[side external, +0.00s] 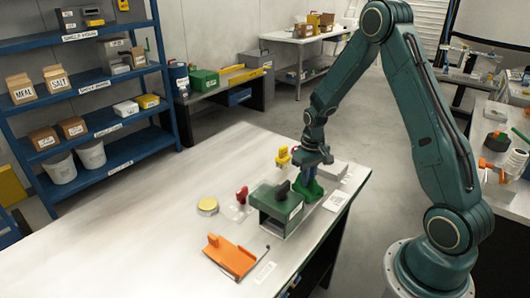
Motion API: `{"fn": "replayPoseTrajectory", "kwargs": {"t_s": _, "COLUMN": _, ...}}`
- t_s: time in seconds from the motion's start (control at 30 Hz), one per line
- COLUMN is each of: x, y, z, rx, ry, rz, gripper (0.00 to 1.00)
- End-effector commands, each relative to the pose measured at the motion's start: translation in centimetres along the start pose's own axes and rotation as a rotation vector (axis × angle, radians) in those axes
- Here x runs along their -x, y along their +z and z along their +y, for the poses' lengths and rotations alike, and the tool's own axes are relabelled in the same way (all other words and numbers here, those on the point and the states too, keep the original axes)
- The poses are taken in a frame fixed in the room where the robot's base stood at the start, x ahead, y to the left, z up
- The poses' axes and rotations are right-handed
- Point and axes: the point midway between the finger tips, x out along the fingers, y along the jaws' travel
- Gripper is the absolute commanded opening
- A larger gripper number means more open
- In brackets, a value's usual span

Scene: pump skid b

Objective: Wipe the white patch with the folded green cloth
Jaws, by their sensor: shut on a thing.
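My gripper (312,176) is over the right part of the table, pointing down and shut on the folded green cloth (309,193). The cloth is bright green and hangs below the fingers, close to the tabletop behind the dark green box. I cannot tell whether it touches the table. A white square with dark marks (337,201) lies flat on the table just right of the cloth. A pale patch (236,212) shows left of the box; I cannot tell which of these is the white patch.
The dark green open-fronted box (276,208) with a black knob stands close to my gripper. Around it are a red-handled item (242,195), a yellow-topped round tin (208,206), an orange tray (230,255), a yellow item (283,155) and a pale box (333,171). The table's left is clear.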

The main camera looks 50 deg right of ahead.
Motion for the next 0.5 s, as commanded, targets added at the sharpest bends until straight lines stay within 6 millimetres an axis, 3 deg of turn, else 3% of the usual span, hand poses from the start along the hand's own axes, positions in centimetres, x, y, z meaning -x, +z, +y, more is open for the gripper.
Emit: {"fn": "replayPoseTrajectory", "kwargs": {"t_s": 0.5, "x": 0.4, "y": 4.0, "z": 1.3, "rx": -0.001, "ry": 0.001, "rz": -0.001, "gripper": 0.0}}
